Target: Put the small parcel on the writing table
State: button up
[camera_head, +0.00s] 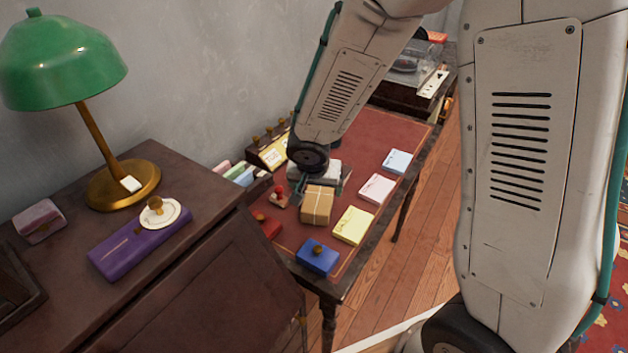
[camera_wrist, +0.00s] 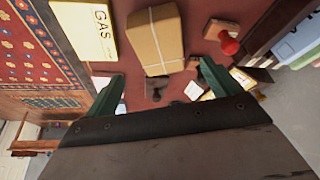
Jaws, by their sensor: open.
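The small parcel (camera_head: 317,205) is a brown box tied with pale string. It appears to rest on the red top of the writing table (camera_head: 372,135), between a yellow booklet and a red-knobbed stamp. In the wrist view the parcel (camera_wrist: 157,38) lies at the top middle, beyond the fingertips. My gripper (camera_head: 320,186) is just behind the parcel in the head view, partly hidden by my own wrist. In the wrist view its two green fingers (camera_wrist: 160,84) are wide apart with nothing between them.
The yellow GAS booklet (camera_wrist: 101,27), pink booklet (camera_head: 377,188), light blue booklet (camera_head: 397,161) and blue box (camera_head: 318,257) lie around the parcel. The red-knobbed stamp (camera_wrist: 229,43) is close beside it. A dark cabinet (camera_head: 215,265) with a green lamp (camera_head: 62,62) stands left.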

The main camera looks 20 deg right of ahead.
jog(key=shift+v, duration=1.65)
jog(key=s+d+r+n+g, duration=0.1)
jog(key=s+d+r, duration=0.2)
jog(key=s+r, duration=0.25)
jog(key=s+d+r, duration=0.4)
jog(key=r, duration=0.2)
jog(key=s+a+r+n+y, duration=0.1)
jog(key=s+r+n, duration=0.1)
jog(key=s, duration=0.6)
jog(key=s+r+n+g+y, duration=0.1)
jog(key=s+r+n, duration=0.2)
jog(key=s+r, duration=0.2)
jog(key=s, duration=0.3)
jog(key=shift+s+a+r+g, duration=0.15)
jog(key=shift+s+a+g, duration=0.15)
jog(key=shift+s+a, duration=0.1)
